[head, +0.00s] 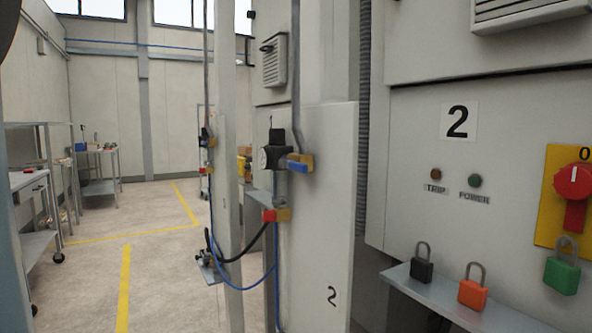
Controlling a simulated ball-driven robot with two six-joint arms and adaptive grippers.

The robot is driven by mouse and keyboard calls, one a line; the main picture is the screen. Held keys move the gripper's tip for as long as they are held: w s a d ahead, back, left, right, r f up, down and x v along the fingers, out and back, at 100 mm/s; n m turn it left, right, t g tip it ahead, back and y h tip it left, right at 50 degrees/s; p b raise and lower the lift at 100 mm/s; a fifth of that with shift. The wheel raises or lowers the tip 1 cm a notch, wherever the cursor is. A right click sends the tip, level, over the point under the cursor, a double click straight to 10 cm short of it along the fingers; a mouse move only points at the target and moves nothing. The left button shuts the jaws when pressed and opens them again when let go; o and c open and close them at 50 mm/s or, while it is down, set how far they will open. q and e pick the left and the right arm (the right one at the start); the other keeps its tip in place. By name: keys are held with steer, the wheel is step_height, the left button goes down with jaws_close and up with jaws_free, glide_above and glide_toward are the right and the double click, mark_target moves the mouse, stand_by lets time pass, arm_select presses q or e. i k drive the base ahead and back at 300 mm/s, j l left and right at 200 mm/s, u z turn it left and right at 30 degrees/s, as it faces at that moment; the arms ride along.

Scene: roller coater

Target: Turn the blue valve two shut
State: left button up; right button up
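A blue valve handle (299,168) with a yellow part beside it sits on the pipe assembly fixed to the grey panel (331,220). The panel carries a small "2" (331,296) low down. A round gauge (266,158) is just left of the blue handle. A red handle with yellow (275,215) is below it. A similar small blue and yellow fitting (208,142) shows on the post further left. I cannot tell the handle's exact setting. Neither gripper is in view.
A cabinet labelled "2" (458,122) fills the right, with a red rotary switch (574,184). Black (422,268), orange (472,293) and green (562,275) padlocks are there. A blue hose (258,286) loops low. Carts (30,180) stand left; the yellow-lined floor (150,265) is clear.

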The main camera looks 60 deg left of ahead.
mark_target(290, 164)
steer(key=l+u, duration=0.1)
steer(key=u, duration=1.7)
